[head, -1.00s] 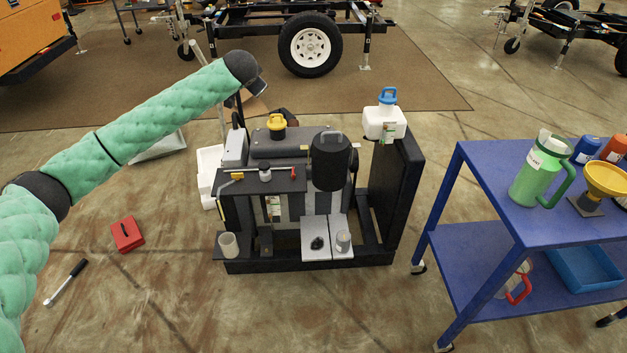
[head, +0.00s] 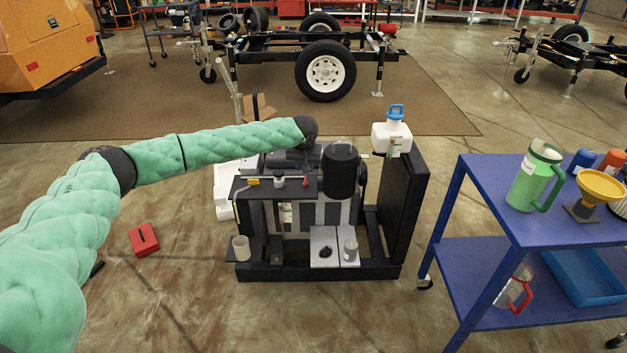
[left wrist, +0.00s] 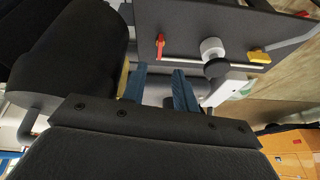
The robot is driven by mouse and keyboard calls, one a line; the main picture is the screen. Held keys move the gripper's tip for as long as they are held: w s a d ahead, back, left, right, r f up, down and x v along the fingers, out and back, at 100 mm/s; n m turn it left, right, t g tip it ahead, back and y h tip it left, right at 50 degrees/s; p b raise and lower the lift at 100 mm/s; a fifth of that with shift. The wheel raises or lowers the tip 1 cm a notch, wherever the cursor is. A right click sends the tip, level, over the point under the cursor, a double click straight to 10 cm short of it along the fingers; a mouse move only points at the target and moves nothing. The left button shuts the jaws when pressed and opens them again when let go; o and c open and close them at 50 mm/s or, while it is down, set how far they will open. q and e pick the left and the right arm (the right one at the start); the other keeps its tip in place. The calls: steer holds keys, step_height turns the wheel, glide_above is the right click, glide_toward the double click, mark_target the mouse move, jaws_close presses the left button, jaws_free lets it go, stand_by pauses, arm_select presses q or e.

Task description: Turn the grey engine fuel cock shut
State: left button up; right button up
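The grey engine (head: 318,212) sits in a black frame in the middle of the head view. On its dark top panel, a thin line carries a red lever (head: 305,182), a pale round bowl (head: 279,182) and a yellow lever (head: 252,182). The left wrist view shows the red lever (left wrist: 160,44) crosswise to the line and the yellow lever (left wrist: 259,57) at the other end. I cannot tell which is the fuel cock; no grey lever stands out. My left gripper (left wrist: 158,86) is open and empty, apart from both levers; the arm hides it in the head view. My right gripper is not in view.
A black canister (head: 340,170) stands right of the red lever. A white jug (head: 391,138) with a blue handle stands at the frame's back right. A blue cart (head: 480,185) is at the right. A red box (head: 144,240) lies on the floor at the left.

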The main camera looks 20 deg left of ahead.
arm_select(q)
steer(key=shift+n, duration=0.9)
steer(key=x, duration=0.8)
jaws_close()
